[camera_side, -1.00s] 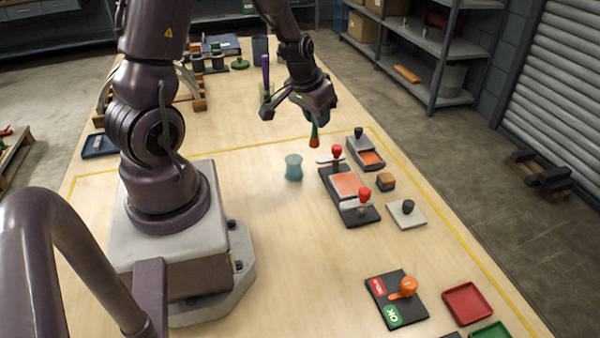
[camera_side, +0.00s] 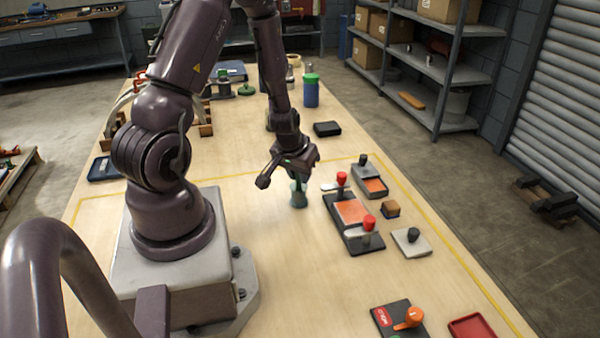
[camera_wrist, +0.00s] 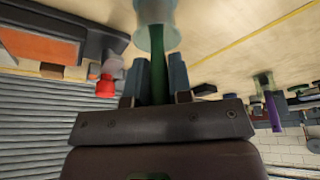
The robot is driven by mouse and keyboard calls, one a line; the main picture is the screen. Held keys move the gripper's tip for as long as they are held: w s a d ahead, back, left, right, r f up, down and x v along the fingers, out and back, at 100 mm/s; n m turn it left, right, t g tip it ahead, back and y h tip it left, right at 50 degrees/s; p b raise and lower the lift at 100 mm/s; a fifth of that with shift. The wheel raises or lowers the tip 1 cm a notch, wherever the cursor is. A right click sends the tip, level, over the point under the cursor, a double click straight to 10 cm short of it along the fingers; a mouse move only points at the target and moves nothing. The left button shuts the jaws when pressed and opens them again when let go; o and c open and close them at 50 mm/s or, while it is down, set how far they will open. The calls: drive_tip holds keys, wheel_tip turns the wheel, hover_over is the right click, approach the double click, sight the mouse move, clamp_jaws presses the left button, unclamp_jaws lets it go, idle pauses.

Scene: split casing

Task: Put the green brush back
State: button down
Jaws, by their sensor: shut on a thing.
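My gripper (camera_side: 288,163) is shut on the green brush (camera_wrist: 160,62), whose handle runs between the two fingers (camera_wrist: 160,80) in the wrist view. The brush points down, and its lower part is in the translucent teal cup (camera_side: 299,198). The cup also shows at the top of the wrist view (camera_wrist: 155,25). The orange bristle end seen earlier is hidden now. I cannot tell whether the brush touches the cup's bottom. The cup stands on the table just below my gripper.
A purple brush (camera_wrist: 272,112) shows in the wrist view. The table in front of the cup is clear.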

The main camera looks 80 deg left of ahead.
drive_tip(key=shift+f, duration=0.15)
drive_tip(key=c, duration=1)
unclamp_jaws()
drive_tip(key=shift+c, duration=0.2)
drive_tip(key=v, duration=1.2)
drive_tip(key=w+d+r+m+t+h, duration=0.25)
drive_tip(key=d+r+m, duration=0.25)
drive_tip(key=d+r, duration=0.55)
drive_tip(key=s+d+r+m, duration=0.4)
drive_tip(key=s+d+r, duration=0.1)
drive_tip(key=d+r, duration=0.2)
drive_tip(key=shift+s+d, duration=0.4)
drive_tip(key=shift+d, duration=0.1)
drive_tip(key=shift+r, duration=0.15)
